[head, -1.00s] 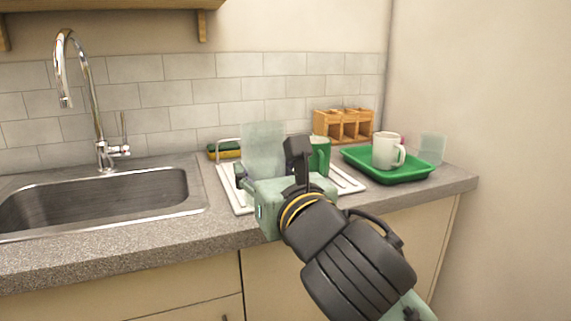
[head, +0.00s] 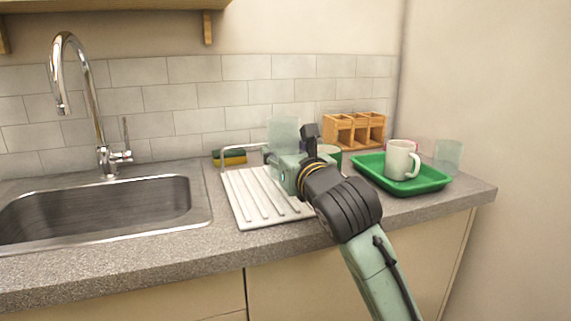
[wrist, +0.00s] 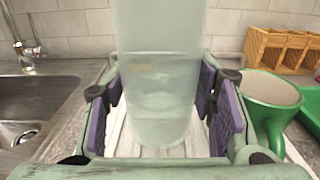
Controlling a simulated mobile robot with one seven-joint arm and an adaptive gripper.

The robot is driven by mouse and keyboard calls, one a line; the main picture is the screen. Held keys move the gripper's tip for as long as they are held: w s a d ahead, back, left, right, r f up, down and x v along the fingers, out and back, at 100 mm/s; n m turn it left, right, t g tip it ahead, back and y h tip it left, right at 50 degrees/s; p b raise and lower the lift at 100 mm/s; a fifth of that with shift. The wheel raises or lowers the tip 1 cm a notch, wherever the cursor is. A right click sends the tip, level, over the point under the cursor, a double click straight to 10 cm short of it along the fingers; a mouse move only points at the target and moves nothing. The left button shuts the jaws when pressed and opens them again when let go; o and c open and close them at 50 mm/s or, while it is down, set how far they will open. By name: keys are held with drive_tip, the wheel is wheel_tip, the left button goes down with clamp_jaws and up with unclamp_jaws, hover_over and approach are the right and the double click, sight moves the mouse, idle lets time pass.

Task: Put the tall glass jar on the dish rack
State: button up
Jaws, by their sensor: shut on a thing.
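The tall glass jar (head: 284,130) is pale, see-through and upright in my gripper (head: 290,165), at the back of the dish rack. In the wrist view the jar (wrist: 158,85) stands between the purple pads of my gripper (wrist: 165,88), which is shut on it. The white ribbed dish rack (head: 250,200) lies on the counter right of the sink and shows below the jar. I cannot tell whether the jar's base touches the rack. My gripper and wrist hide the rack's right part.
A green mug (wrist: 270,100) stands close to the gripper's right side. A green tray (head: 425,186) with a white mug (head: 400,160) is further right, with another clear glass (head: 448,156) behind. A wooden holder (head: 355,131) and a sponge (head: 230,157) are near the wall. The sink (head: 100,210) is left.

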drive_tip(key=shift+w+d, duration=0.1)
drive_tip(key=shift+w, duration=0.6)
drive_tip(key=shift+f, duration=1.75)
drive_tip(key=shift+f, duration=0.25)
drive_tip(key=o, duration=1.6)
drive_tip(key=shift+c, duration=0.2)
drive_tip(key=shift+r, duration=0.2)
drive_tip(key=shift+s+d, duration=0.1)
drive_tip(key=shift+s, duration=0.05)
drive_tip(key=b+v, duration=0.2)
drive_tip(key=v, duration=0.9)
drive_tip(key=shift+s+d, duration=0.1)
drive_tip(key=shift+s, duration=0.25)
